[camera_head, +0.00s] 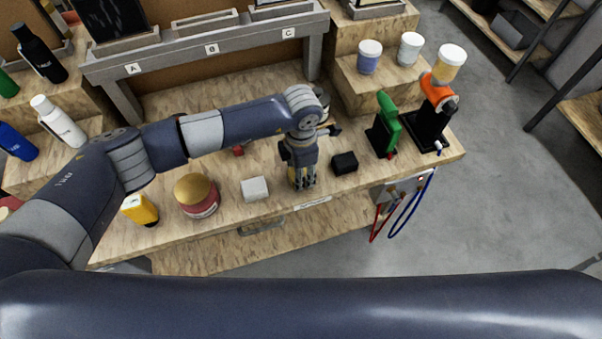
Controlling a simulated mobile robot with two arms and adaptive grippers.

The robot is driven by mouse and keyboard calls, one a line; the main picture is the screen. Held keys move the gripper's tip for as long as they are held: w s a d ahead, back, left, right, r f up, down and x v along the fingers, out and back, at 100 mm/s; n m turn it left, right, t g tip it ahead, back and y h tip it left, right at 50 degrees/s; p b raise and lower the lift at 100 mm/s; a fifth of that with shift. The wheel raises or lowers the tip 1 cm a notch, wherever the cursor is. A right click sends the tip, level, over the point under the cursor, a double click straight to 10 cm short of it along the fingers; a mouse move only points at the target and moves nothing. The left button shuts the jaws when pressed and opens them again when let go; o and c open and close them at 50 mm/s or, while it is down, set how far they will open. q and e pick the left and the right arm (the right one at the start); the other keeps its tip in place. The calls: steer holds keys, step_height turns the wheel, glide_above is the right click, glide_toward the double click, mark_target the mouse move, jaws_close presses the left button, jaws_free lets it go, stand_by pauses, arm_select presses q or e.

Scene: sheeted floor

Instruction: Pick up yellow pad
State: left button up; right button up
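My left gripper (302,182) points down at the front part of the wooden workbench, between a white block and a black block. A small patch of yellow (292,183) shows at its fingers. It may be the yellow pad, but the fingers hide most of it. I cannot tell whether the fingers are closed on it or only around it. My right gripper is not in view.
The white block (254,189) is close on the left and the black block (344,163) close on the right. A red jar with a gold lid (196,194) and a yellow-and-black device (139,209) stand farther left. Green (388,122) and orange (437,94) tools stand right.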

arm_select(q)
steer(key=shift+w+r+b, duration=0.1)
steer(key=shift+r+b, duration=0.35)
steer(key=shift+r, duration=0.05)
step_height(320, 180, up, 2)
steer(key=shift+r+b, duration=0.15)
steer(key=shift+b, duration=0.65)
steer(key=s+d+r+b, duration=0.1)
steer(key=s+d+b, duration=0.1)
steer(key=s, duration=0.5)
steer(key=s+d+b, duration=0.2)
steer(key=s+d, duration=0.1)
steer(key=s, duration=0.5)
steer(key=shift+s+r+b, duration=0.25)
steer(key=shift+r+b, duration=0.1)
